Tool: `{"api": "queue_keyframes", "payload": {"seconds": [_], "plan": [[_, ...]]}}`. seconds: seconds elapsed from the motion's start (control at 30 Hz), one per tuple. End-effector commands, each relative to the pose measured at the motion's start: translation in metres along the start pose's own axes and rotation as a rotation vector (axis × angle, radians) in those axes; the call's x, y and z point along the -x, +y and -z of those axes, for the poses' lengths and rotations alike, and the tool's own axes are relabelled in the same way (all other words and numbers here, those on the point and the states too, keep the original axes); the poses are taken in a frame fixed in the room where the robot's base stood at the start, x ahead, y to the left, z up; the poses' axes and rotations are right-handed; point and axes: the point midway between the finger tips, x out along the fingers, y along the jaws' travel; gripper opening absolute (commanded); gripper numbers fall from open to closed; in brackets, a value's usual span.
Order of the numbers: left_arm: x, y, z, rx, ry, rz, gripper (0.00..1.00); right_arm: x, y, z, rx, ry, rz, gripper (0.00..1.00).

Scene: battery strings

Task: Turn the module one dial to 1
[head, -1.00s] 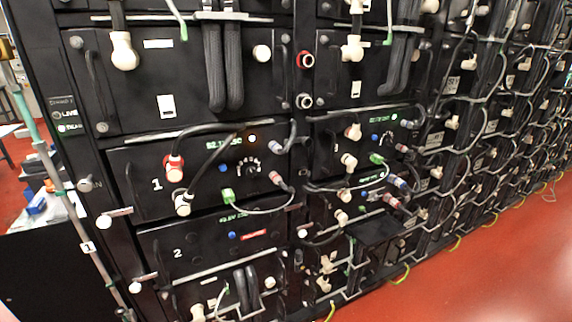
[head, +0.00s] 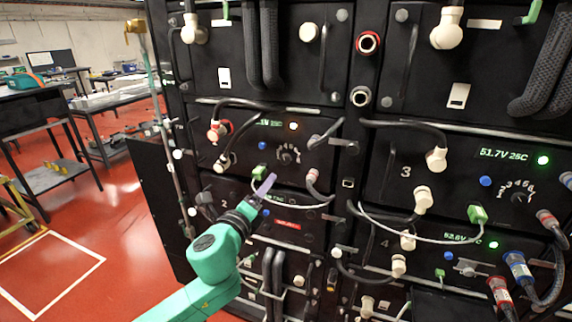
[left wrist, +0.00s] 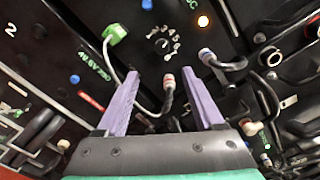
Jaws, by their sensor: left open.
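The module one dial (head: 287,155) is a small black knob with white numbers around it, on the black panel below a lit orange light. In the left wrist view the dial (left wrist: 163,43) lies beyond the fingertips, between their lines. Its exact pointer setting is too small to tell. My left gripper (head: 266,186) has purple fingers, is open and empty, and sits in front of the panel, below and left of the dial. In the left wrist view its two fingers (left wrist: 160,74) stand wide apart. The right gripper is not in view.
A green connector (left wrist: 115,34) with a white cable and a red-tipped plug (left wrist: 169,82) sit near the fingers. A blue button (head: 262,145) is left of the dial. Module three's panel (head: 455,185) stands to the right. Red floor (head: 120,215) is open at left.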

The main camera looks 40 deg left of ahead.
Motion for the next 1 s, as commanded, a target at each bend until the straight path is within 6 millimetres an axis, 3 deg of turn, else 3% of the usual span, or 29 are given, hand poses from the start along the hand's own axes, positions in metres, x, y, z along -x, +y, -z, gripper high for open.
{"api": "queue_keyframes", "payload": {"seconds": [0.17,0.5,0.63,0.8,1.0], "plan": [[-0.018,-0.01,-0.002,-0.014,-0.003,0.019,0.69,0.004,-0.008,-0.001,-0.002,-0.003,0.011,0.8],[-0.102,-0.011,-0.004,-0.006,-0.006,0.015,0.69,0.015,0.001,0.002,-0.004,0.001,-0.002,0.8],[-0.127,-0.01,-0.003,-0.005,-0.005,0.013,0.69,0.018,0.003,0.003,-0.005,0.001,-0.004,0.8],[-0.142,-0.009,-0.002,-0.006,-0.002,0.013,0.69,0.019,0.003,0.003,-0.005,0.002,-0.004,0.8],[-0.143,-0.008,-0.001,-0.006,0.0,0.013,0.69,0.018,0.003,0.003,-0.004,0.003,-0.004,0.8]]}}
